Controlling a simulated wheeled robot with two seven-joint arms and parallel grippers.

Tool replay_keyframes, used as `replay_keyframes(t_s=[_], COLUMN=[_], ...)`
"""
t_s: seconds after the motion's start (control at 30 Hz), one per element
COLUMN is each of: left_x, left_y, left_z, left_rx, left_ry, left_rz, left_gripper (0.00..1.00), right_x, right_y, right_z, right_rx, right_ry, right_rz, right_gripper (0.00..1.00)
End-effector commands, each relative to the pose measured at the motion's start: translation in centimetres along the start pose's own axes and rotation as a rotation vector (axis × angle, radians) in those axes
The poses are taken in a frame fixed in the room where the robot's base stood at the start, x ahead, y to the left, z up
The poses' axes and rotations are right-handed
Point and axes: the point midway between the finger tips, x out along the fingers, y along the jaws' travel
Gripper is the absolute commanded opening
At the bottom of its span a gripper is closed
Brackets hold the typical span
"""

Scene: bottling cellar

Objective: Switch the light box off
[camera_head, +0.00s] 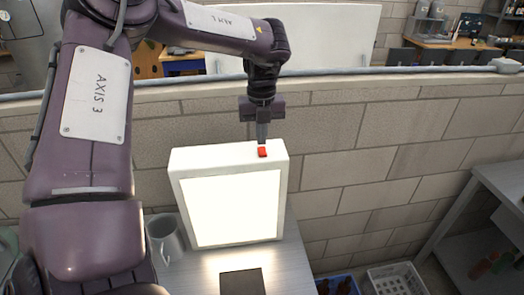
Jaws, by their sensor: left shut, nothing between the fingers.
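The light box (232,208) is a white upright case on a grey table, and its front panel glows bright. A small red switch (262,152) sits on its top face, toward the right end. My left gripper (262,143) points straight down with its fingers shut and empty. Its fingertips are right at the red switch, just above or touching it; I cannot tell which. My right gripper is not in view.
A grey jug (165,240) stands left of the light box. A dark flat plate (242,282) lies in front of it. A block wall (370,150) rises behind. A white crate (396,279) and a metal shelf (490,190) stand at the right.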

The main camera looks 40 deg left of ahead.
Motion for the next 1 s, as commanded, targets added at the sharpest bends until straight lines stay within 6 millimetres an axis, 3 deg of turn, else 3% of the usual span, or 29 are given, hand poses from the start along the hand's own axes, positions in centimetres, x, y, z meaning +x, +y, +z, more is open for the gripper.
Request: replay_keyframes(t_s=[1.0], left_x=[1.6], left_y=[0.0], left_z=[0.0], left_rx=[0.0], left_ry=[0.001], left_rz=[0.001], left_gripper=[0.0], right_x=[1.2], right_y=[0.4], right_z=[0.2], right_rx=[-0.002], right_ry=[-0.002], right_rz=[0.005], right_gripper=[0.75])
